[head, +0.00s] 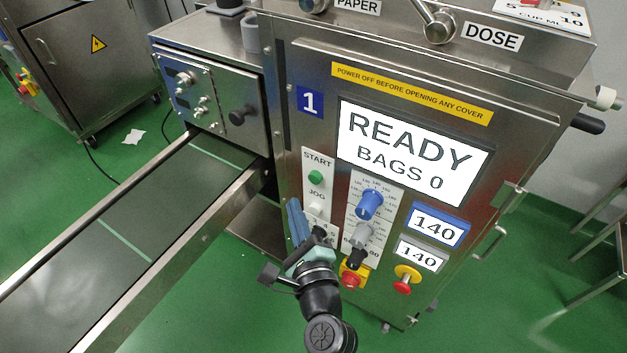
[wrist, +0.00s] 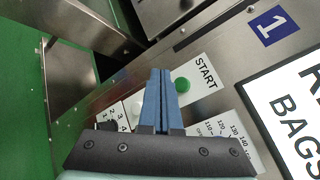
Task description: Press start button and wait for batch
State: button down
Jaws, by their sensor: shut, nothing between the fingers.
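The green START button (head: 316,177) sits on a white label plate on the machine's front, above the white JOG button (head: 317,209). The START button also shows in the wrist view (wrist: 182,85), just right of the fingertips. My gripper (head: 294,203) is shut and empty, with its blue fingers together in front of the panel, a little left of and below the START button. In the wrist view my gripper (wrist: 161,72) points up the panel beside the button; I cannot tell whether it touches the panel. The display (head: 412,152) reads READY, BAGS 0.
A blue knob (head: 370,204) and grey knob (head: 362,235) sit right of the buttons. Two small displays (head: 437,226) read 140. A conveyor (head: 115,235) runs out at left. Another machine (head: 85,60) stands at upper left.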

aim_at(315, 177)
jog(key=shift+w+d+b, duration=0.25)
jog(key=shift+w+d, duration=0.4)
jog(key=shift+w, duration=0.2)
jog(key=shift+w+d+b, duration=0.2)
jog(key=shift+w+d, duration=0.4)
jog(key=shift+w, duration=0.25)
dwell(0.8)
jog(key=shift+w+d, duration=0.25)
jog(key=shift+w, duration=0.05)
